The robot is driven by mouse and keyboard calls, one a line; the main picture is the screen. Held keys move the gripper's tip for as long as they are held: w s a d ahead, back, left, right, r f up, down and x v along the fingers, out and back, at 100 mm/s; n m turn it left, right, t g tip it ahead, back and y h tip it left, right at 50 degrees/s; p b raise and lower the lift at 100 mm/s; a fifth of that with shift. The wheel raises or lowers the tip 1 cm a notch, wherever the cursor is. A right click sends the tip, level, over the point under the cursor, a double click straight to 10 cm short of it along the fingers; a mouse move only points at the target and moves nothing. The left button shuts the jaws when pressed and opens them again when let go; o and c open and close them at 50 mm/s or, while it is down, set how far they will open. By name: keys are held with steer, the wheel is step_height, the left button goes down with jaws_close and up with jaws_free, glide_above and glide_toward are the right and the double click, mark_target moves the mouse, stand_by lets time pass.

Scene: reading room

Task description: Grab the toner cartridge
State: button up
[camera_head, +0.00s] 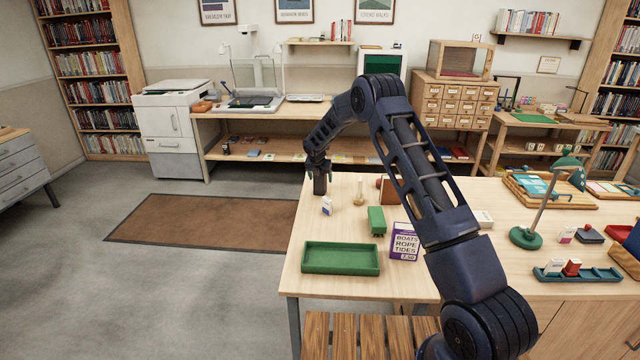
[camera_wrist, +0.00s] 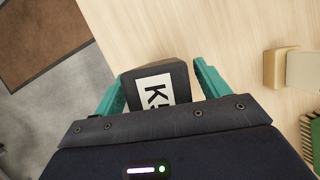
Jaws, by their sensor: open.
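The toner cartridge (camera_wrist: 157,88) is a dark block with a white label reading "K" and a further, partly hidden character. In the wrist view it sits between the two teal fingers of my gripper (camera_wrist: 160,84), which is open, with a finger on either side. A narrow gap shows at the right finger; contact at the left finger is hard to tell. In the head view the dark cartridge (camera_head: 320,185) stands at the far left corner of the light wooden table (camera_head: 300,235), directly below my gripper (camera_head: 319,168). Its lower part is out of sight in the wrist view.
A green tray (camera_head: 340,258) and a purple box (camera_head: 404,242) are nearer the front. The table's left edge is close to the cartridge.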

steer(key=shift+w+f, duration=0.1)
steer(key=shift+f, duration=0.1)
steer(key=c, duration=1.3)
steer(key=shift+r, duration=0.1)
